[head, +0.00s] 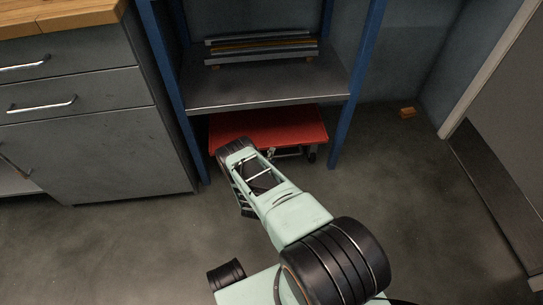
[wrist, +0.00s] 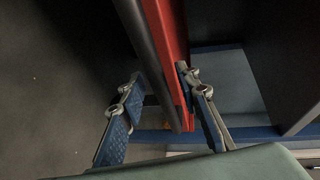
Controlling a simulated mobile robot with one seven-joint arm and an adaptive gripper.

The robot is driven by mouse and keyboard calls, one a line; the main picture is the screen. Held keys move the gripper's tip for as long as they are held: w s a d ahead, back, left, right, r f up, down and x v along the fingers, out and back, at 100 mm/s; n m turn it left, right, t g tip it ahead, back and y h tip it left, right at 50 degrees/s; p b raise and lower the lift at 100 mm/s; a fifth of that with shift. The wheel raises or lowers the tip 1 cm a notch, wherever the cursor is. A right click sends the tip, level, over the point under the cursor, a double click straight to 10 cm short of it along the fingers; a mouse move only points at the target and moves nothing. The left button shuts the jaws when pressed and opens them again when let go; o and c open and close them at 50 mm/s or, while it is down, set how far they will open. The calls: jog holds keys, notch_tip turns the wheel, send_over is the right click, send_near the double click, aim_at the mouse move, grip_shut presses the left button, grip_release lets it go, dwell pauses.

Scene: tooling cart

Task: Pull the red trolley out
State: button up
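The red trolley (head: 285,122) stands low under the metal shelf of a blue-legged rack in the head view. Its flat red top sticks out a little at the front, and a dark caster shows at its right corner. My arm hides its front left part. In the wrist view its red edge (wrist: 172,45) runs between the two fingers of my gripper (wrist: 158,80), with a dark bar alongside it. The fingers are apart. The right finger is close to the red edge, contact unclear; a gap shows at the left finger. My fingers are not clear in the head view.
The rack's blue legs (head: 352,85) flank the trolley, with the grey shelf (head: 270,92) just above it. A grey drawer cabinet (head: 90,140) stands close on the left. A small orange block (head: 407,112) lies at the back right. The floor in front is open.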

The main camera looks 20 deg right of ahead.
grip_shut()
dwell(0.3)
jog(key=shift+s, duration=0.15)
